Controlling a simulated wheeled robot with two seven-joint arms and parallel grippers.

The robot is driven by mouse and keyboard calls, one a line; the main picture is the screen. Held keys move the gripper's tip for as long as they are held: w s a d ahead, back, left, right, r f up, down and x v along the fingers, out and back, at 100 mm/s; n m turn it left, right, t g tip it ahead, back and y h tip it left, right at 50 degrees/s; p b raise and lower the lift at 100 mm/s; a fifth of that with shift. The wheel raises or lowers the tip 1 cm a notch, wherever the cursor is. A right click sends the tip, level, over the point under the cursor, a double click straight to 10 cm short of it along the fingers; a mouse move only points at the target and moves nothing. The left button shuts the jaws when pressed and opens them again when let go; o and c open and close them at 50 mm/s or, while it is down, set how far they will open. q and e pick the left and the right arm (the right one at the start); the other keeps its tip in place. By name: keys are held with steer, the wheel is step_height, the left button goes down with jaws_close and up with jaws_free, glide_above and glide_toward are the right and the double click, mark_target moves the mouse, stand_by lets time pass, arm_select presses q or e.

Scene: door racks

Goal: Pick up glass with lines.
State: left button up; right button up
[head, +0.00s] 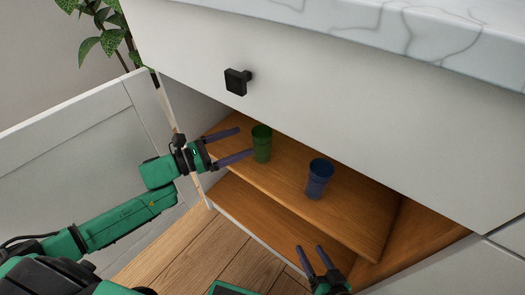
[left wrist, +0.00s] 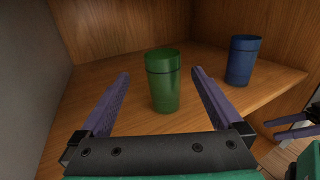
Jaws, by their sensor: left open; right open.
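A green glass (head: 262,143) stands upright on the wooden shelf inside the open cabinet. A blue glass (head: 319,178) stands upright to its right on the same shelf. In the left wrist view the green glass (left wrist: 163,79) has a line around its upper part, and the blue glass (left wrist: 242,59) shows a band near its rim. My left gripper (head: 246,142) is open, reaching into the cabinet, with its fingers pointing at the green glass. In the left wrist view the green glass is between the open fingers, apart from both. My right gripper (head: 314,258) is open and empty at the shelf's front, below the blue glass.
The shelf (head: 352,215) is otherwise bare. The open cabinet door (head: 95,150) stands at the left, close to my left arm. A drawer front with a black knob (head: 237,81) and a marble top (head: 430,35) overhang the shelf. A plant (head: 100,28) is behind.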

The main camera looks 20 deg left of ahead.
mark_target(253, 138)
arm_select(q)
steer(key=b+x, duration=0.2)
steer(key=x, duration=0.4)
steer(key=shift+s+d, duration=0.15)
jaws_close()
